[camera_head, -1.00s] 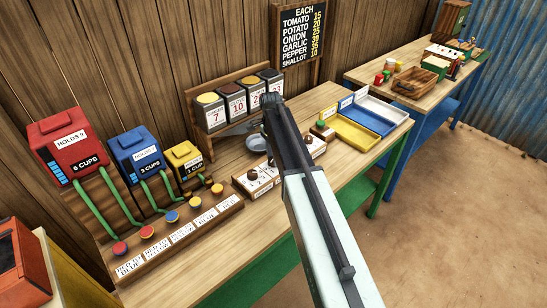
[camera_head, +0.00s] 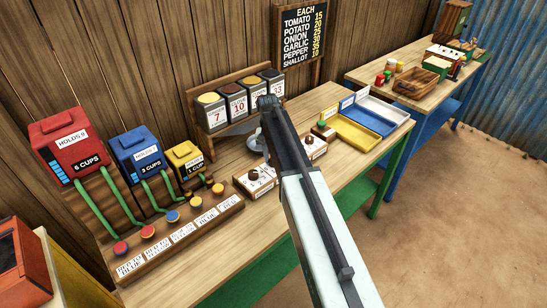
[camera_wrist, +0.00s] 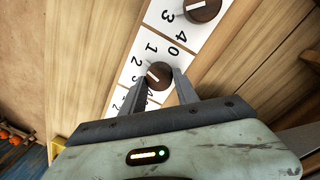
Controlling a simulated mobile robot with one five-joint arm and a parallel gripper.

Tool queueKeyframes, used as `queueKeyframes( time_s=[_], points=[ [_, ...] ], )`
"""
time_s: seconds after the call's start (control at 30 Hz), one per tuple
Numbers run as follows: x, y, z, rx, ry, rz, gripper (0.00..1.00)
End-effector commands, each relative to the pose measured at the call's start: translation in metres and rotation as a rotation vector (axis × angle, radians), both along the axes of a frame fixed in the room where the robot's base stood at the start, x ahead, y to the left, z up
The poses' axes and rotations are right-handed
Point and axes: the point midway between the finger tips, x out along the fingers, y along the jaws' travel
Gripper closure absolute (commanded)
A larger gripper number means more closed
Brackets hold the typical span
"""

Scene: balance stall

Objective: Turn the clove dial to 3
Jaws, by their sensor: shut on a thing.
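In the wrist view a dark brown round dial knob (camera_wrist: 159,75) with a short white mark sits on a white numbered plate (camera_wrist: 127,72). My gripper (camera_wrist: 160,84) is shut on this knob, one finger on either side. The white mark is on the knob's left part, and I cannot tell exactly which number it points to. A second knob (camera_wrist: 203,9) with a white mark is above right on its own plate. In the head view the dial plates (camera_head: 264,188) lie on the table beside my arm, which hides part of the row. No clove label is readable.
Behind the dials is a rack of labelled tins (camera_head: 236,102). Left are red (camera_head: 66,145), blue (camera_head: 136,150) and yellow (camera_head: 184,157) dispensers with a row of coloured buttons in front. Yellow (camera_head: 352,132) and blue trays lie to the right of my arm.

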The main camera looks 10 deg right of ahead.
Motion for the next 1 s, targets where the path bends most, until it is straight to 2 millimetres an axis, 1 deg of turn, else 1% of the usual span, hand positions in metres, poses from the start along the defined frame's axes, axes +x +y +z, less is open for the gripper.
queueKeyframes(
  time_s=[0.6,1.0],
  points=[
    [-0.0025,0.0018,-0.0002,0.0,0.001,0.584,1.0],
    [-0.0032,0.0021,-0.0002,-0.001,0.001,0.896,1.0]
  ],
)
